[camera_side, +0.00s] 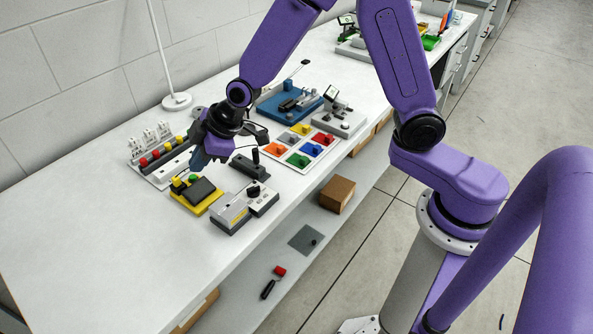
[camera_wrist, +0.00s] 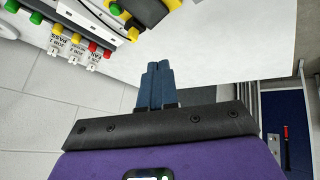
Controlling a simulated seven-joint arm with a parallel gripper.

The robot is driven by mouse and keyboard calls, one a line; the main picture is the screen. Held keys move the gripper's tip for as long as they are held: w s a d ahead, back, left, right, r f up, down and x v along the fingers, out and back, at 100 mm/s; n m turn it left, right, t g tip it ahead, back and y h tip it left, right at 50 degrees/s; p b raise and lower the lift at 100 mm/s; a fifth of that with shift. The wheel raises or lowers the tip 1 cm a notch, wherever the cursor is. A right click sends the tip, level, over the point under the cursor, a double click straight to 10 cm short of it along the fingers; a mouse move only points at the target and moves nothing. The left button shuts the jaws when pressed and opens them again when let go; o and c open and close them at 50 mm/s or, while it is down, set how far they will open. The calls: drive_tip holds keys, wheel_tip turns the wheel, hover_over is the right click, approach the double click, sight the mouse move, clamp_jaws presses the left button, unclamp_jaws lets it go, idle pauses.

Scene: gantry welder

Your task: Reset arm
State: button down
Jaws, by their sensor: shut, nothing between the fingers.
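My gripper (camera_side: 200,158) is on my purple arm, over the left part of the white workbench (camera_side: 90,240). In the wrist view its two blue-grey fingers (camera_wrist: 155,85) are together and nothing shows between them. In the side view it hangs close to a yellow device with a dark top (camera_side: 197,195) and a rack with red and yellow pieces (camera_side: 160,158). Its tips partly hide what lies behind them, and I cannot tell their exact height above the bench.
A grey-white box (camera_side: 230,213) stands in front. A tray of coloured blocks (camera_side: 300,144), a blue fixture (camera_side: 290,102) and a lamp base (camera_side: 177,101) stand farther back. A cardboard box (camera_side: 337,194) sits on the lower shelf. The bench's near left is bare.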

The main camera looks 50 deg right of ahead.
drive_tip(key=s+d+r+g+h, duration=0.1)
drive_tip(key=s+d, duration=0.4)
drive_tip(key=s, duration=0.5)
drive_tip(key=s+d+r+g+h, duration=0.1)
drive_tip(key=s+d, duration=0.4)
drive_tip(key=s, duration=0.6)
drive_tip(key=s+d+r+g+h, duration=0.1)
drive_tip(key=s+d+r+g, duration=0.2)
drive_tip(key=s, duration=0.7)
drive_tip(key=d+r, duration=0.1)
drive_tip(key=d, duration=0.1)
drive_tip(key=shift+s+d+r+n+g, duration=0.2)
drive_tip(key=shift+s+d+n+g, duration=0.1)
drive_tip(key=shift+s+d, duration=0.1)
